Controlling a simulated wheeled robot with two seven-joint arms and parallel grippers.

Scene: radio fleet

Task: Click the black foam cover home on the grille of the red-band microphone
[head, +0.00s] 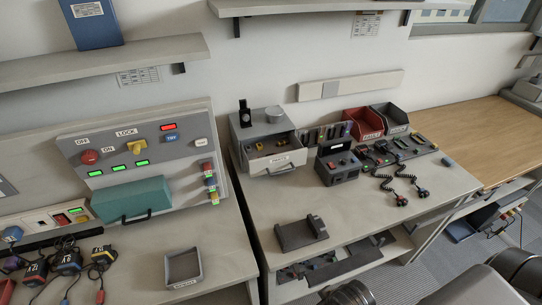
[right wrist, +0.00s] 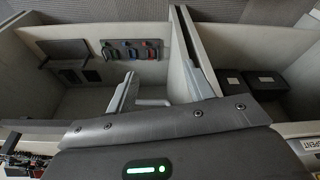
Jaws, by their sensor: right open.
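In the head view two hand microphones with black coiled cords lie on the right bench: the red-band one (head: 402,200) near the front edge and a blue-banded one (head: 424,192) to its right. They are too small to show the grille clearly. I cannot pick out the black foam cover for certain. My right gripper (right wrist: 158,72) shows in the right wrist view, its two fingers apart with nothing between them. It hangs over pale open compartments, away from the microphones. My left gripper is not in view.
In the wrist view, small green, blue and red items (right wrist: 130,50) hang on a compartment wall. On the bench stand a dark holder (head: 302,232), a black box (head: 338,166), a grey drawer unit (head: 266,140) and a red bin (head: 362,123). The bench middle is clear.

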